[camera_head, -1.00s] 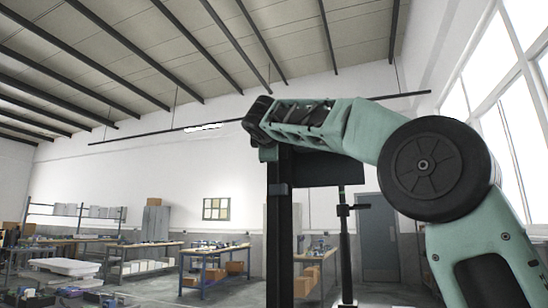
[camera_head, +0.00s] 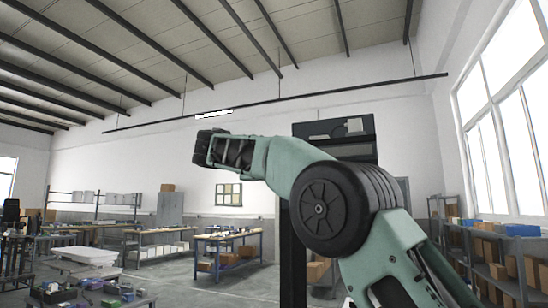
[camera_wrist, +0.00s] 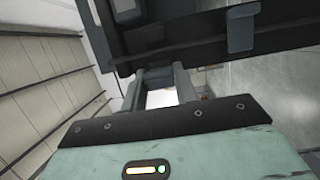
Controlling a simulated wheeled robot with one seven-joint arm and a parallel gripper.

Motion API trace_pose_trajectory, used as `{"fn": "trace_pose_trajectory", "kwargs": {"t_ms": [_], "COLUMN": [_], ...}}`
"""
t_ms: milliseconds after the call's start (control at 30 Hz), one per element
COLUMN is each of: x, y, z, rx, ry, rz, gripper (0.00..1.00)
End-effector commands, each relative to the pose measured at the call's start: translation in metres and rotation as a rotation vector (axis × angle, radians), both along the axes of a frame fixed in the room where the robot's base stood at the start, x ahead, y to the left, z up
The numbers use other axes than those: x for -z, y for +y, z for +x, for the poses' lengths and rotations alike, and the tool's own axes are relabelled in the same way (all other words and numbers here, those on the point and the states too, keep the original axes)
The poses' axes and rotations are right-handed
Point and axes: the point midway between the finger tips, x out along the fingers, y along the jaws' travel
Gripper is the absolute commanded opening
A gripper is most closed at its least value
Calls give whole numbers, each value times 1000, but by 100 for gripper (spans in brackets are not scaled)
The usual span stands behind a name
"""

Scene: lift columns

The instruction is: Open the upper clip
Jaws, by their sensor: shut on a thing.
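In the wrist view, the two fingers of my gripper (camera_wrist: 160,88) are shut on a small dark grey clip part (camera_wrist: 158,73) at the edge of a black frame (camera_wrist: 190,42). Another grey clip-like block (camera_wrist: 240,30) sits on the same frame to the right, apart from my fingers. In the head view, the black lift column (camera_head: 292,250) stands behind my arm, with a dark panel (camera_head: 372,148) at its top. How far the clip is open cannot be told.
A shelf rack (camera_head: 490,258) with boxes stands along the right wall under the windows. Workbenches (camera_head: 228,246) and a grey cabinet (camera_head: 170,209) stand at the back left. Open floor (camera_head: 195,285) lies left of the column.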

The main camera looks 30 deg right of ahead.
Motion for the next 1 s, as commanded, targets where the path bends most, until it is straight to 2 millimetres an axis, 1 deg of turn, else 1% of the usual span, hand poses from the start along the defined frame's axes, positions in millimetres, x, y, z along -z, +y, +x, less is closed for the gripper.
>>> {"fn": "trace_pose_trajectory", "kwargs": {"t_ms": [400, 433, 467, 500, 733, 833, 967, 1000], "x": [1, 1, 1, 1, 0, 0, 1, 1], "y": [2, 2, 2, 2, 1, 4, 18, 25], "z": [1, 1, 1, 1, 1, 0, -5, -7], "rx": [-1, -1, -1, 0, 2, 2, -1, -2], "ry": [0, 0, 0, 0, 0, 0, 0, 0], "rz": [0, -1, -1, -1, -1, -1, -1, -1], "gripper": [6, 37, 46, 51, 51, 51, 51, 51]}}
